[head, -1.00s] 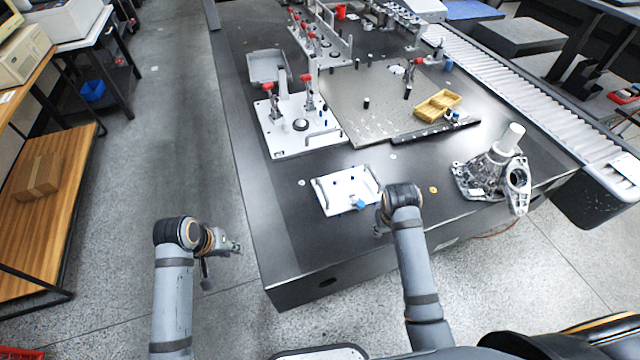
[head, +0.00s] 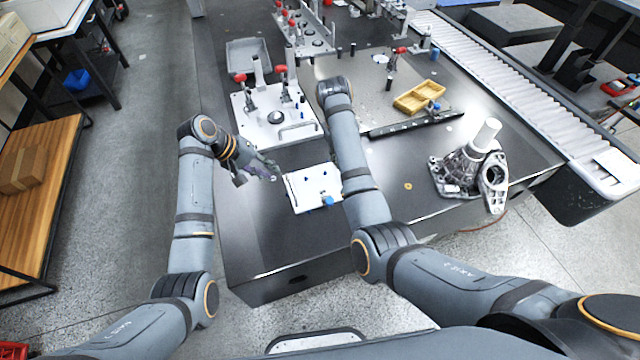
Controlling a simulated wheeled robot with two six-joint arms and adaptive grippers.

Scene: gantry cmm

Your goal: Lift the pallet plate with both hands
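The pallet plate (head: 302,196) is a small white plate with a few blue pins and a blue knob near its front edge. It lies flat on the dark table, and its right edge is partly covered by my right forearm. My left gripper (head: 273,171) is just left of the plate, near its far left corner and apparently above the table. Its fingers are too small and dark to tell whether they are open. My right gripper is hidden behind my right arm, which reaches over the plate's right side.
A white fixture plate (head: 292,134) with red-handled clamps stands just beyond the pallet plate. A yellow tray (head: 408,104) lies on a grey metal plate (head: 330,68). A metal casting (head: 462,172) stands to the right. The dark table (head: 262,235) is clear in front.

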